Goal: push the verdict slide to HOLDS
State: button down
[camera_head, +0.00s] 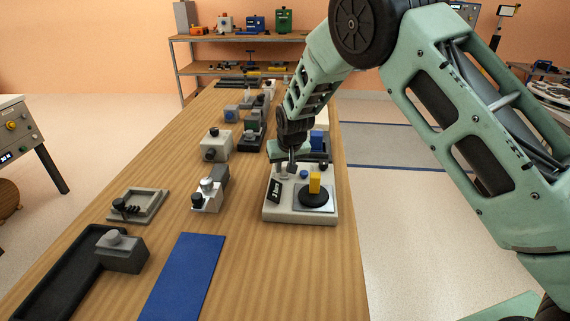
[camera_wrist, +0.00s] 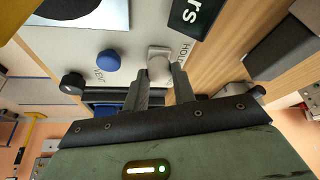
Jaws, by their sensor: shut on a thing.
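The white console (camera_head: 290,215) stands on the wooden bench, with a black label plate and a yellow block on a black disc. My gripper (camera_head: 290,170) reaches down to its back left part. In the wrist view, my gripper (camera_wrist: 162,78) has its two fingers on either side of a pale grey knob (camera_wrist: 159,62), which I take for the verdict slide, and is shut on it. The lettering HOLDS, partly hidden, is just right of the knob. The fingers hide part of the slide's track.
A dark round knob (camera_wrist: 72,83) sits left of the blue button. On the bench, several grey and white devices, a blue mat (camera_head: 182,278) and a black tray (camera_head: 65,277) lie left of the console. Bare wood lies between them. A shelf (camera_head: 238,71) stands behind.

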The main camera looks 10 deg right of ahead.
jog(key=c, duration=1.1)
grip_release()
jog(key=shift+s, duration=0.15)
jog(key=shift+c, duration=0.2)
jog(key=v, duration=1.7)
jog(key=shift+r+b, duration=0.25)
jog(key=shift+b, duration=0.2)
jog(key=s+a+r+n+g+y+p, duration=0.1)
jog(key=s+a+n+g, duration=0.15)
jog(key=s, duration=0.75)
jog(key=s+a+r+n+g+y+p, duration=0.1)
jog(key=s+a, duration=0.2)
jog(key=s, duration=0.7)
jog(key=s+d+f+n+g+h+p, duration=0.1)
jog(key=s+d+n, duration=0.1)
jog(key=s, duration=1.6)
jog(key=shift+d+n+h, duration=0.2)
jog(key=shift+n+h, duration=0.1)
jog(key=shift+n, duration=0.45)
